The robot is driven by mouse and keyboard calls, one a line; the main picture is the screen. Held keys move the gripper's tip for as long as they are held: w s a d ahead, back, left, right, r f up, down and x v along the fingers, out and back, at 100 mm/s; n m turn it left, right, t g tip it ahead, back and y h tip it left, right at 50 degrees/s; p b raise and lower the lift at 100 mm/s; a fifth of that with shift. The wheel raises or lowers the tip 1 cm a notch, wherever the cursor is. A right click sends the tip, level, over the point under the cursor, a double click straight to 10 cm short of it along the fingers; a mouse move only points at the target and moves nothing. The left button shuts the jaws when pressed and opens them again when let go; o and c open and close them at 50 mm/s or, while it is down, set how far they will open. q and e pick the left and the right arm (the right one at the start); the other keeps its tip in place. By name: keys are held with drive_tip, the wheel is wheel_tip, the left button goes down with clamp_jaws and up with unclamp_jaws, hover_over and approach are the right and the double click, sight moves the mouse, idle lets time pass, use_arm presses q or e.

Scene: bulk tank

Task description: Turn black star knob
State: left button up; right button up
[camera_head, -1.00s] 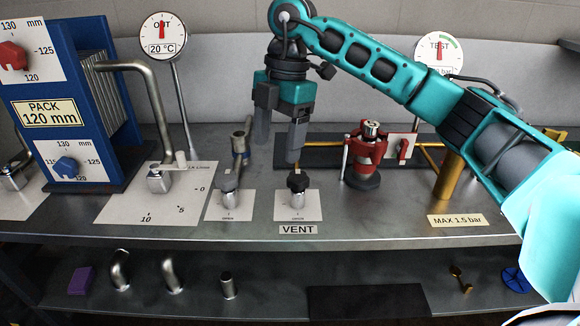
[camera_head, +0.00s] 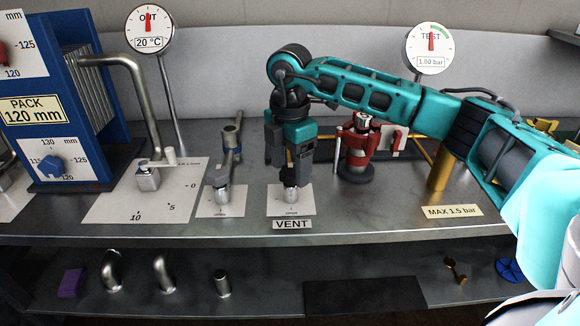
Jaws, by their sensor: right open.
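The black star knob's metal stem (camera_head: 291,201) shows on its white plate, behind the VENT label (camera_head: 292,224) on the steel bench. Its black head is mostly hidden behind my right gripper's fingers. My right gripper (camera_head: 287,168) points down over the knob, its two fingers apart. One finger overlaps the knob in the picture; I cannot tell whether they touch. My left gripper is not in view.
A smaller valve (camera_head: 221,196) stands on a plate to the left. A red valve body (camera_head: 358,152) is close on the right, behind my arm. A lever over a scale plate (camera_head: 180,206) is farther left. The bench front is clear.

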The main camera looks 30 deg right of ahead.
drive_tip(key=shift+f, duration=0.3)
drive_tip(key=shift+c, duration=0.5)
drive_tip(key=c, duration=1)
drive_tip(key=shift+o, duration=0.2)
